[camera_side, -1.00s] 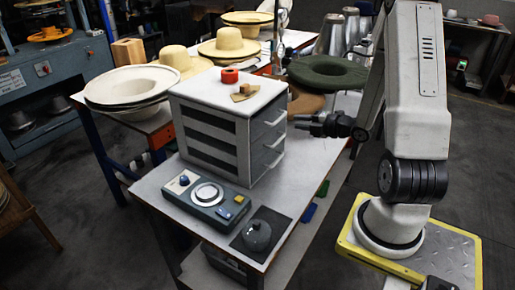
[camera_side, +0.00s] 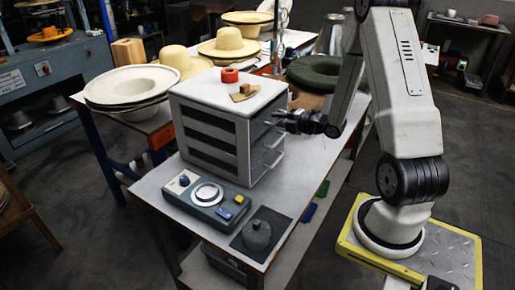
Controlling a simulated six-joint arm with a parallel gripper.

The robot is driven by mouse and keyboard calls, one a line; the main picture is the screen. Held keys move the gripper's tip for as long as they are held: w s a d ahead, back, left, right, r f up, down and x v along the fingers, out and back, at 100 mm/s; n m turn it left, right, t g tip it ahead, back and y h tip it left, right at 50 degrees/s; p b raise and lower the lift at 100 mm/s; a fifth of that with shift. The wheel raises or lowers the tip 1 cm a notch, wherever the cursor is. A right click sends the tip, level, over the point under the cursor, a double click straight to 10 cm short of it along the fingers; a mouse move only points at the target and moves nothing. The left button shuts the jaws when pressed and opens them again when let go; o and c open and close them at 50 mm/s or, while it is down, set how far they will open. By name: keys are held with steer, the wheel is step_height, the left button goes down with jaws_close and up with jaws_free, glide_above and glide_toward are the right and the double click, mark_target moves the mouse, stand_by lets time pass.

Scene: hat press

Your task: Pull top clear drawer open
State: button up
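A light grey drawer cabinet (camera_side: 243,152) stands on the table, with its drawer fronts facing right toward my arm. The top drawer (camera_side: 258,125) looks shut; its handle is hard to make out behind my gripper's fingers. My gripper (camera_side: 280,119) is at the right side of the cabinet, with its dark fingers level with the top drawer and reaching its handle area. Whether the fingers touch or grip the handle is too small to tell. The two lower drawers show light bar handles (camera_side: 274,161).
A red ring (camera_side: 230,75) and a small wooden block piece (camera_side: 244,92) lie on the cabinet top. A blue-grey control box (camera_side: 206,197) and a dark domed object (camera_side: 257,236) sit in front. A dark green hat (camera_side: 325,71) and straw hats are behind.

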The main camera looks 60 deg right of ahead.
jaws_close()
stand_by(1.5)
